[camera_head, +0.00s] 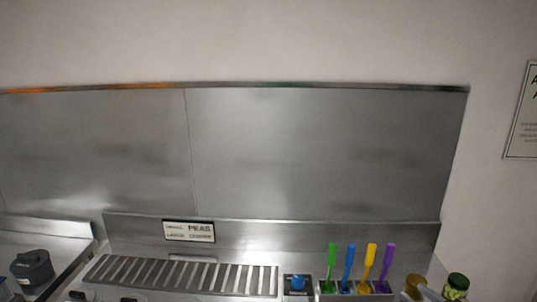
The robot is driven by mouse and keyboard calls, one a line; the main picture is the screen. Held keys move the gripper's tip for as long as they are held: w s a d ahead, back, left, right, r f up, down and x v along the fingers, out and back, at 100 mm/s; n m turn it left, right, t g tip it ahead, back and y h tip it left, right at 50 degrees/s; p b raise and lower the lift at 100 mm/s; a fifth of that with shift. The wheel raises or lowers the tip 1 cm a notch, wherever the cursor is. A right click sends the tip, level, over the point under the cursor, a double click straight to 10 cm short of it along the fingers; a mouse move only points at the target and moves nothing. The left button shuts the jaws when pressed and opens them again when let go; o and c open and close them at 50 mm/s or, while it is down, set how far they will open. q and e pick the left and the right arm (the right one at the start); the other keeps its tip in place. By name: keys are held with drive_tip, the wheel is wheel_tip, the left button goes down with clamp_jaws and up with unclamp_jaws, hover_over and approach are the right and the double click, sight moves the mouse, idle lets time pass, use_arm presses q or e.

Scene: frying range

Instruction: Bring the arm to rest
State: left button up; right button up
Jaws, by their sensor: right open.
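I make out neither my left nor my right gripper in the head view. No arm of mine can be told apart here. The view looks at the wall and the back of the frying range (300,235), with the work area in front cut off by the lower edge.
A slatted metal grate (180,275) lies at the lower middle. Right of it stand a blue-topped item (297,283), several coloured handles, including a green one (331,262), and a green-lidded jar (457,284). A dark container (32,268) stands at left. The steel backsplash (320,150) is bare.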

drive_tip(key=s+a+f+g+h, duration=0.2)
drive_tip(key=s+a+f+g, duration=0.5)
drive_tip(key=s+a+f, duration=0.7)
drive_tip(key=s+f+m+g+h, duration=0.1)
drive_tip(key=s+f+g+h, duration=0.15)
drive_tip(key=s, duration=0.45)
drive_tip(key=s+f+m+g+h, duration=0.1)
drive_tip(key=s+g, duration=0.3)
drive_tip(key=s, duration=0.4)
wheel_tip(320, 180, down, 36)
drive_tip(key=r+b, duration=0.1)
drive_tip(key=b, duration=0.4)
use_arm(q)
wheel_tip(320, 180, down, 10)
drive_tip(key=b, duration=0.5)
drive_tip(key=shift+w+a, duration=0.2)
drive_tip(key=shift+w, duration=0.25)
use_arm(e)
drive_tip(key=s+d+f+g, duration=0.1)
drive_tip(key=s+d+f, duration=0.1)
drive_tip(key=s+f, duration=0.7)
drive_tip(key=s+d+f+g, duration=0.1)
drive_tip(key=s+d+f, duration=0.1)
drive_tip(key=s+f, duration=0.8)
wheel_tip(320, 180, down, 7)
drive_tip(key=shift+r, duration=0.1)
drive_tip(key=shift+n+h, duration=0.25)
drive_tip(key=shift+n, duration=0.05)
